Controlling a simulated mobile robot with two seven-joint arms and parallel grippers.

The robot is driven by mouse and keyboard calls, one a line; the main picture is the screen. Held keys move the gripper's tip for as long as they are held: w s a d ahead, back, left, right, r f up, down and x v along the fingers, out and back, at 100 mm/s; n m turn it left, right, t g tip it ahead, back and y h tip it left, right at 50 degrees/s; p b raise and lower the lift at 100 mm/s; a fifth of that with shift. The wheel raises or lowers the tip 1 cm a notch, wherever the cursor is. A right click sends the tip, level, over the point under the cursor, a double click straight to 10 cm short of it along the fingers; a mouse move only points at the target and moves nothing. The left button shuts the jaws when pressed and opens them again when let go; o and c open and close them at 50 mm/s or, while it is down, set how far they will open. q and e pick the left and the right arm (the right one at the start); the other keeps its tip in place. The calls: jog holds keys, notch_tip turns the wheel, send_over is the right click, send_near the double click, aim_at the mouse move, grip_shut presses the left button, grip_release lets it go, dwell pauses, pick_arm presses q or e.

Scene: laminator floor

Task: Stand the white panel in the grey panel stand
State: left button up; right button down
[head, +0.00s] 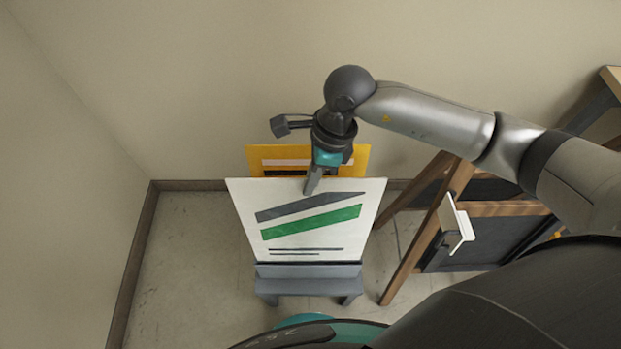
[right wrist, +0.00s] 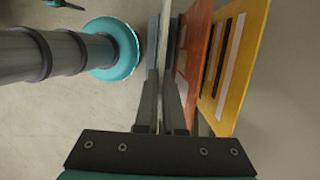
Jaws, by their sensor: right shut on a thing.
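The white panel (head: 290,248), with a grey and a green slanted stripe, is upright in the head view. My right gripper (head: 312,188) is shut on its top edge near the middle. In the right wrist view the white panel (right wrist: 164,50) shows edge-on between the fingers of my right gripper (right wrist: 160,85). The grey panel stand (head: 308,285) is on the floor at the panel's lower edge. The panel's bottom meets the stand's front rail in the picture; whether it rests in a slot is hidden. My left gripper is not clearly in view.
A yellow panel (head: 258,160) stands just behind the white one. The right wrist view also shows an orange-brown panel (right wrist: 196,45) between them. A wooden A-frame board (head: 425,225) with a white tag stands close on the right. Walls are behind and left; the left floor is clear.

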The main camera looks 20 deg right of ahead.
dwell(0.4)
jog(key=shift+s+f+b, duration=0.15)
jog(key=shift+f+b, duration=1.25)
jog(key=shift+f, duration=0.15)
jog(key=shift+a+f, duration=0.1)
jog(key=shift+f, duration=0.1)
